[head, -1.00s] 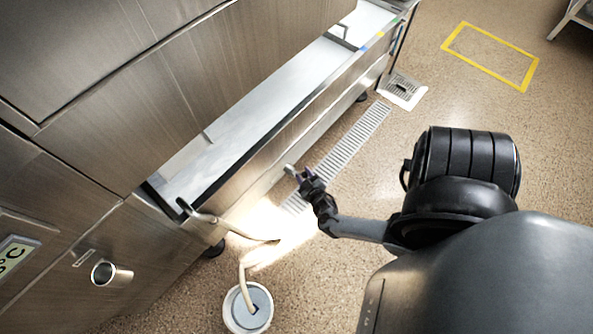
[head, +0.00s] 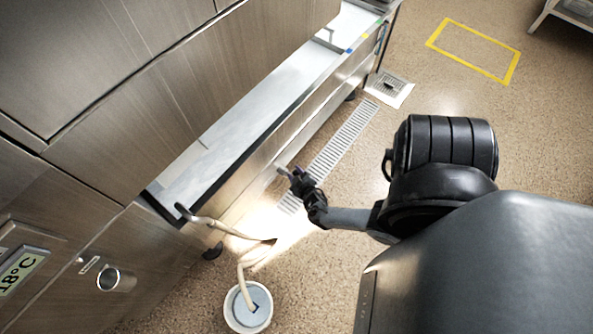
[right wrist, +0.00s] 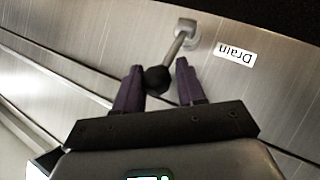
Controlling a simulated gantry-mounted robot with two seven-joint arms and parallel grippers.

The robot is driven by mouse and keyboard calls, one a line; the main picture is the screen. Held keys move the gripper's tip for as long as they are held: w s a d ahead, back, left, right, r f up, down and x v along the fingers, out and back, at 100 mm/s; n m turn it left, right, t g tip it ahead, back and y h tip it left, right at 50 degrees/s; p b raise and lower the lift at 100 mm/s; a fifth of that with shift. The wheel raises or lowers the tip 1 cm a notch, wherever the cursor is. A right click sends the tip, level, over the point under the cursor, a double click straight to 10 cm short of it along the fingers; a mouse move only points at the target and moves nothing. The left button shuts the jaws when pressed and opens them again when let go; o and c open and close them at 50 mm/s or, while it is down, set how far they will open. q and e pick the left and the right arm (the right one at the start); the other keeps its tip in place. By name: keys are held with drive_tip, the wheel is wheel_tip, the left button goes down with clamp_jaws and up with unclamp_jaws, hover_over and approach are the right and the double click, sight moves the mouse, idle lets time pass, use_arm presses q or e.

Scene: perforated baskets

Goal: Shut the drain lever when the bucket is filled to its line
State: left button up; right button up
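The white bucket (head: 229,308) stands on the floor at bottom centre in the head view, with pale bluish contents inside; I cannot make out its line. A beige hose (head: 240,268) runs down into it. The drain lever (right wrist: 174,47) shows in the right wrist view as a metal rod with a black ball knob (right wrist: 157,78), slanting from a square mount next to a "Drain" label (right wrist: 235,53). My right gripper (right wrist: 156,82) is open, its purple fingers on either side of the knob, with a gap on the right. It also shows in the head view (head: 291,177). My left gripper is out of view.
A long steel basin (head: 290,115) fills the left side under steel panels. A slotted floor drain (head: 343,143) lies beside it, and a square grate (head: 389,88) farther back. A yellow floor outline (head: 474,50) encloses bare floor at upper right.

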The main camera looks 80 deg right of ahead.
drive_tip(key=shift+o, duration=1.2)
drive_tip(key=shift+w+d+r, duration=0.35)
drive_tip(key=shift+d+r, duration=0.05)
drive_tip(key=shift+o, duration=0.2)
drive_tip(key=shift+w+d, duration=0.15)
drive_tip(key=shift+d, duration=0.15)
drive_tip(key=shift+a+f, duration=0.1)
drive_tip(key=shift+a, duration=0.1)
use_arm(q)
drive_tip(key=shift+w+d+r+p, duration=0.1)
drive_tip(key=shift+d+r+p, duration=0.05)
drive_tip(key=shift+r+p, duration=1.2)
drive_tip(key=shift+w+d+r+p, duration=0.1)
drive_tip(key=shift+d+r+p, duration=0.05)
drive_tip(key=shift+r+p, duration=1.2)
use_arm(e)
drive_tip(key=v, duration=1)
drive_tip(key=shift+r, duration=0.25)
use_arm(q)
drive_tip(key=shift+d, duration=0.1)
